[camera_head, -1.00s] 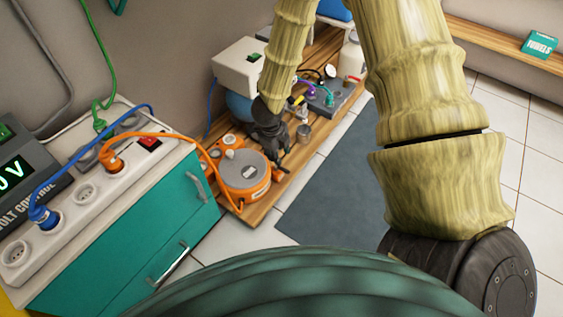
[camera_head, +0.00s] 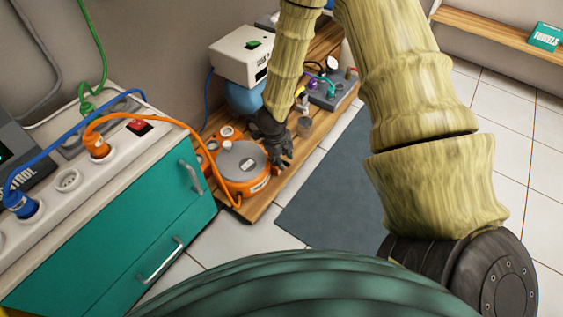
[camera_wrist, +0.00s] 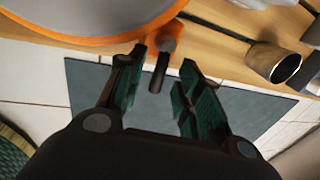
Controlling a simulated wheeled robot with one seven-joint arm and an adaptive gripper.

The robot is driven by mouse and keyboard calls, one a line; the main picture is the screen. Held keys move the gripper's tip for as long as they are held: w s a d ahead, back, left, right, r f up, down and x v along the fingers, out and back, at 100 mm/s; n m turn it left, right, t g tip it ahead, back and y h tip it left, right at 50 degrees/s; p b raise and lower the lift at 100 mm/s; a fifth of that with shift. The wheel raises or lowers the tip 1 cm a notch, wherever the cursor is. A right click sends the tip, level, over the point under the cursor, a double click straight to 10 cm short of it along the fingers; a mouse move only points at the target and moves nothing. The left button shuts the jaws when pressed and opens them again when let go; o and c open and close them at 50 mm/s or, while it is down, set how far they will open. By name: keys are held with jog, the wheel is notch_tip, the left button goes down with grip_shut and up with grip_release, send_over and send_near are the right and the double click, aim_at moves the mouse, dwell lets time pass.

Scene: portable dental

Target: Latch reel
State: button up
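The reel (camera_head: 240,164) is a round orange unit with a grey top, on the wooden shelf. In the wrist view its orange rim and grey top (camera_wrist: 75,12) fill the upper left. A dark, short lever (camera_wrist: 165,50) sticks out at the reel's edge. My gripper (camera_head: 285,158) is at the right side of the reel. In the wrist view my gripper (camera_wrist: 163,62) is open, with the lever between its two green-padded fingers. Gaps show on both sides of the lever. The far side of the reel's base is hidden.
An orange cable (camera_head: 180,122) runs from the power strip on the teal cabinet (camera_head: 125,235) to the reel. A metal cup (camera_wrist: 275,62) lies right of my fingers. A white box (camera_head: 240,55) stands behind. A grey mat (camera_head: 335,190) covers the floor in front.

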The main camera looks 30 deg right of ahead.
jog(key=shift+f, duration=0.4)
grip_shut()
jog(key=shift+d, duration=0.1)
